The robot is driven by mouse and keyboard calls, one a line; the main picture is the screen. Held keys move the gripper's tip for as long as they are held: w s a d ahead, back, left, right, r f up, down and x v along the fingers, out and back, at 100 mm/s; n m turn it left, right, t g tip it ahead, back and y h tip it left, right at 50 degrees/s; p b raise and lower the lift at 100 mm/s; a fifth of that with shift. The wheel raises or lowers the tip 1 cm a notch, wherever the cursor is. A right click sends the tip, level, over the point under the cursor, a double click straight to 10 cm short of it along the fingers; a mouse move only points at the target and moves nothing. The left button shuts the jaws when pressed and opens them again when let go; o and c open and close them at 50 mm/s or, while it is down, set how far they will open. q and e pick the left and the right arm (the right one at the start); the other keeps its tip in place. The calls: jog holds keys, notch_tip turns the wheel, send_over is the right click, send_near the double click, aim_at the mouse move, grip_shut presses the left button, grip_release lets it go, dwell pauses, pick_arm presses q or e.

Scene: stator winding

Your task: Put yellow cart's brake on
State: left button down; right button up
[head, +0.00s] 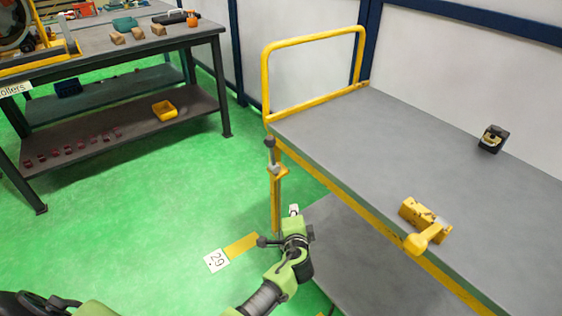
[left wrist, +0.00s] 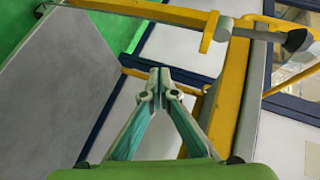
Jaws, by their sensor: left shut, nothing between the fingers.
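The yellow cart (head: 345,133) has a yellow frame, a grey top and a lower shelf. A grey lever with a dark knob (head: 270,143) stands upright on a yellow bracket (head: 277,171) at its near left corner post; it looks like the brake. In the left wrist view the lever's dark knob (left wrist: 298,40) is at upper right, beside the yellow bracket (left wrist: 213,32). My left gripper (head: 294,210) is below and right of the lever, beside the cart's side. Its fingers (left wrist: 165,80) are together and empty, apart from the lever. My right gripper is not in view.
On the cart top lie a yellow tool (head: 425,222) and a black block (head: 493,138). A dark workbench (head: 120,120) with blocks and a yellow bin (head: 165,109) stands at left. Green floor between is clear, with a "29" label (head: 217,260). A wall is behind the cart.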

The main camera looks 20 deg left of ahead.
pick_arm(q)
jog(key=w+r+t+y+b, duration=0.2)
jog(key=w+r+b, duration=0.15)
jog(key=r, duration=0.55)
jog(key=n+t+y+b, duration=0.1)
jog(key=t+y, duration=0.1)
send_near(292, 138)
notch_tip(292, 138, up, 2)
jog(key=s+d, duration=0.1)
jog(key=s, duration=0.2)
jog(key=shift+w+d+r, duration=0.15)
jog(key=shift+w+r, duration=0.05)
jog(key=shift+w, duration=0.05)
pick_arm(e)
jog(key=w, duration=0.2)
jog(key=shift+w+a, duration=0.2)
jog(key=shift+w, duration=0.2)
